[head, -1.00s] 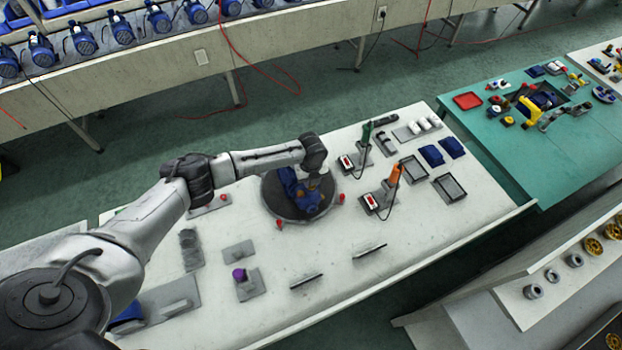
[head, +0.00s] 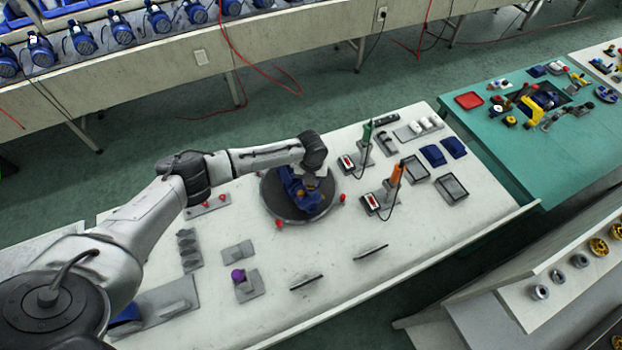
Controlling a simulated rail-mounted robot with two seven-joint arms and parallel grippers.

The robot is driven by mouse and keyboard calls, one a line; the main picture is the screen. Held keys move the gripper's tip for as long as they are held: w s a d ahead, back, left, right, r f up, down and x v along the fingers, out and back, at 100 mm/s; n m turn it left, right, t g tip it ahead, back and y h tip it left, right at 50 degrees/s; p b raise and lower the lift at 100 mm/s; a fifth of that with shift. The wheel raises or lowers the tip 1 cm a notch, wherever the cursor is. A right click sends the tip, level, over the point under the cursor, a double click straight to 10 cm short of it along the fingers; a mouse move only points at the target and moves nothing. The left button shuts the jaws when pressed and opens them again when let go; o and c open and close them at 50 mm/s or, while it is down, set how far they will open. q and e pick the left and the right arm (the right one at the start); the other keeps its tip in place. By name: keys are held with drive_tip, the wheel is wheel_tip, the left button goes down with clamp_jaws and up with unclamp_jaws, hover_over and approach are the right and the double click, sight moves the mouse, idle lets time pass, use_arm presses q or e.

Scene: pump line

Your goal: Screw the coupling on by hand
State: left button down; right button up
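A blue pump part (head: 304,194) stands on the dark round plate (head: 282,208) in the middle of the white table. My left arm reaches in from the left. Its gripper (head: 312,172) points down right over the blue part. The fingers are small and partly hidden by the wrist, so I cannot tell whether they are open or shut. I cannot make out the coupling; it may be hidden under the gripper. My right gripper is not in view.
Green and orange-handled drivers (head: 396,176) stand on the right of the white table (head: 340,262). Red knobs (head: 342,198) sit around the plate. A purple-topped piece (head: 238,276) stands front left. The front middle of the table is mostly clear.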

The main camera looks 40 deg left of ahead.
use_arm(q)
drive_tip(key=c, duration=1.2)
unclamp_jaws()
drive_tip(key=o, duration=0.6)
drive_tip(key=shift+c, duration=0.2)
drive_tip(key=shift+r, duration=0.15)
drive_tip(key=shift+r+p, duration=0.7)
drive_tip(key=shift+p, duration=0.1)
drive_tip(key=shift+r+p, duration=1.95)
drive_tip(key=shift+r, duration=0.25)
